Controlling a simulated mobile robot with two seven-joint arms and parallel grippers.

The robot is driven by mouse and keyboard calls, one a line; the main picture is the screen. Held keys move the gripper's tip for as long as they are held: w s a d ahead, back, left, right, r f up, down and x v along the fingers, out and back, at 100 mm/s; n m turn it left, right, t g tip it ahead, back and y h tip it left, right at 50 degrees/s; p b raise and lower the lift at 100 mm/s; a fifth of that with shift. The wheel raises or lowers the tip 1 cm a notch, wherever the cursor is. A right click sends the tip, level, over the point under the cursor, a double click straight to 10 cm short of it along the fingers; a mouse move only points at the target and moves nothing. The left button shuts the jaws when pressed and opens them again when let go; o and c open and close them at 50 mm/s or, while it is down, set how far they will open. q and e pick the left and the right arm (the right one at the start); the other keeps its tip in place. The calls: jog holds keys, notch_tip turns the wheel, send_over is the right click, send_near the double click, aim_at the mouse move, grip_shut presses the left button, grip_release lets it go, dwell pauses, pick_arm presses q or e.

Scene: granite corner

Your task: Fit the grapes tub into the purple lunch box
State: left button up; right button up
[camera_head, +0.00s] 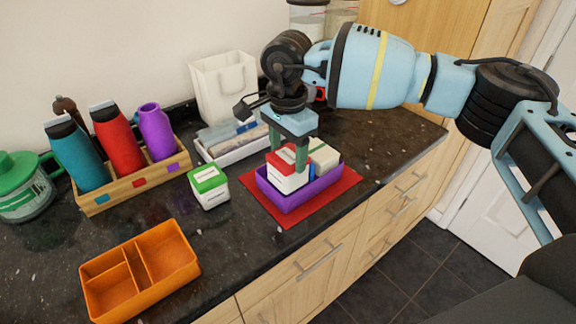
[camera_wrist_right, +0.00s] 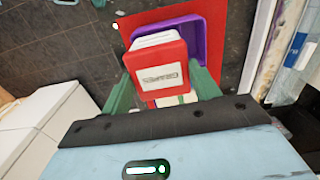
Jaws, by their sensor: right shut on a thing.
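The grapes tub is a white tub with a red lid (camera_head: 286,167); in the right wrist view its red side (camera_wrist_right: 158,67) carries a "GRAPES" label. My right gripper (camera_head: 291,160) is shut on it from above, one green finger on each side. The purple lunch box (camera_head: 290,200) lies under the tub on a red mat (camera_head: 340,192). The tub is over or partly in the left part of the box; its underside is hidden, so I cannot tell whether it touches the floor. My left gripper is not in view.
A green-lidded tub (camera_head: 208,184) stands left of the box. An empty orange divided box (camera_head: 140,272) is at front left. A wooden bottle rack (camera_head: 135,185), white tray (camera_head: 235,148) and white bag (camera_head: 224,88) stand behind. The counter's front edge is close to the mat.

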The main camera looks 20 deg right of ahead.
aim_at(288, 156)
jog(key=shift+f, duration=2.2)
jog(key=shift+f, duration=0.2)
jog(key=o, duration=1.3)
jog(key=shift+r, duration=0.1)
notch_tip(288, 156, up, 12)
jog(key=shift+r, duration=0.1)
